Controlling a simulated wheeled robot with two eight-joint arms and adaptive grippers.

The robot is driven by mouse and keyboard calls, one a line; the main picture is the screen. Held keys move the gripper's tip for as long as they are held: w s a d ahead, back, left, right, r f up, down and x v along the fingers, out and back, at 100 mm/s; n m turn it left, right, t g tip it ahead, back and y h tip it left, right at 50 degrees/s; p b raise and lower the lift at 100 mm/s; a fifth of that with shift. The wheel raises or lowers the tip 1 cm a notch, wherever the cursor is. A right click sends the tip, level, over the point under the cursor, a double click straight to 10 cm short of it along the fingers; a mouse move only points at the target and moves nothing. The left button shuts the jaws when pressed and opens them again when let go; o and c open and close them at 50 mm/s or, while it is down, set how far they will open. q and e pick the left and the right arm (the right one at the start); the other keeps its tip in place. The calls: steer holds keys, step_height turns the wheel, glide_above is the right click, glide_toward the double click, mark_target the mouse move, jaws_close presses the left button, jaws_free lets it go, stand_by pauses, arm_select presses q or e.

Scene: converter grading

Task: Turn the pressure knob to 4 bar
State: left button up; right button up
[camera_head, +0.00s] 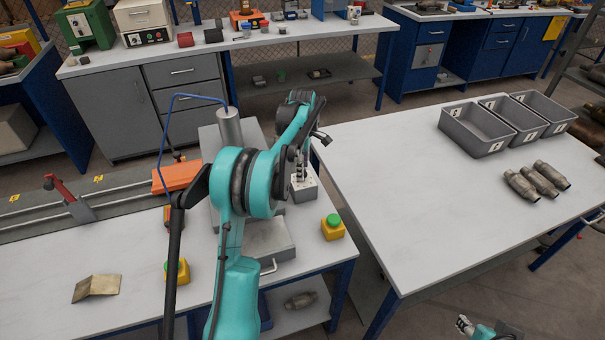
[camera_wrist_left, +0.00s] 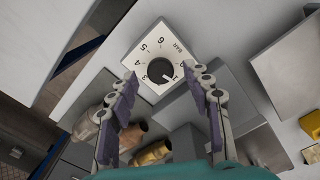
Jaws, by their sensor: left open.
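The pressure knob (camera_wrist_left: 160,70) is a dark round knob on a white dial plate (camera_wrist_left: 141,39) marked with numbers and BAR. Its pale pointer line aims to the lower right in the wrist view, near what looks like the 1; the 4, 5 and 6 lie on the opposite, upper-left side. In the head view the small grey knob box (camera_head: 305,192) stands at the bench's right edge. My left gripper (camera_head: 299,172) is above it, open, its fingers on either side of the knob in the wrist view, with no visible contact. My right gripper (camera_head: 465,325) shows only partly at the bottom edge.
A press column (camera_head: 230,127) stands behind my left arm. Yellow boxes with green buttons (camera_head: 332,228) sit on the bench. An orange block (camera_head: 177,177) is at left. The right table holds grey bins (camera_head: 478,130) and metal converters (camera_head: 541,178); its near left part is clear.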

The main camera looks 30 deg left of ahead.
arm_select(q)
steer(key=shift+f, duration=0.7)
jaws_close()
